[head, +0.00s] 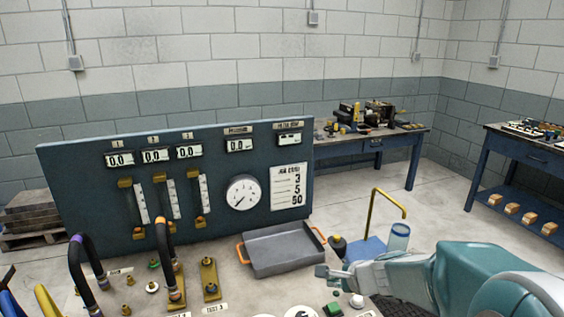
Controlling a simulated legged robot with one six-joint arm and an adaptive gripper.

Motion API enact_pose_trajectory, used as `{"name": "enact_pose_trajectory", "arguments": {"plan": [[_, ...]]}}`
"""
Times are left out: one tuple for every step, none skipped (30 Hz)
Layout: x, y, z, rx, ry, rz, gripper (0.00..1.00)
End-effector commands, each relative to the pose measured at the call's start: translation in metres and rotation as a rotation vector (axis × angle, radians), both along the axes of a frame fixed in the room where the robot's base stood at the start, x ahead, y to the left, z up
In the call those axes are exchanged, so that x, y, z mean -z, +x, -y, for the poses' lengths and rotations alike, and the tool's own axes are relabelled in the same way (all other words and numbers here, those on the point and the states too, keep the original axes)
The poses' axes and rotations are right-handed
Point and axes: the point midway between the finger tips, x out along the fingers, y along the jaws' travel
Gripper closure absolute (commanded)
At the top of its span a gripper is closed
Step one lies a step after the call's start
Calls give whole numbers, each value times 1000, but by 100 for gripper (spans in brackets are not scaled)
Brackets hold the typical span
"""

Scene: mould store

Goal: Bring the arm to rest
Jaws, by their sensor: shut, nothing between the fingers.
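My gripper (324,271) shows at the lower right of the middle, at the end of my teal and grey arm. It points left, above the bench top, close to the right end of a grey tray. Its fingers are shut and hold nothing. The arm reaches in from the lower right corner, and its nearer part is cut off by the picture edge.
A blue gauge panel (95,210) stands behind the bench. The grey tray (283,262) with orange handles looks empty. Black hoses (77,262) and brass fittings stand at left. A yellow bent rail (376,215) rises beyond my gripper. Workbenches (372,150) stand farther back, with open floor between.

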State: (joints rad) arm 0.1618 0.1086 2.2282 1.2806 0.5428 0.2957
Motion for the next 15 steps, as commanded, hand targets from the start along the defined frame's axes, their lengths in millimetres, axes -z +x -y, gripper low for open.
{"name": "enact_pose_trajectory", "arguments": {"plan": [[-17,-14,-9,-90,-57,38,100],[-24,-23,-13,-144,-93,55,100],[-32,-34,-18,-213,-141,75,100],[-38,-43,-20,-265,-177,90,100],[-43,-53,-23,-315,-214,104,100],[-50,-65,-26,-381,-266,123,100],[-54,-74,-28,-430,-304,136,100],[-58,-84,-29,-478,-344,149,100],[-63,-96,-30,-540,-398,164,100],[-67,-105,-30,-585,-439,176,100],[-70,-115,-30,-631,-480,184,100],[-74,-127,-30,-690,-537,197,100],[-76,-137,-29,-734,-580,203,100],[-78,-146,-27,-775,-624,209,100],[-81,-157,-24,-829,-684,217,100]]}}
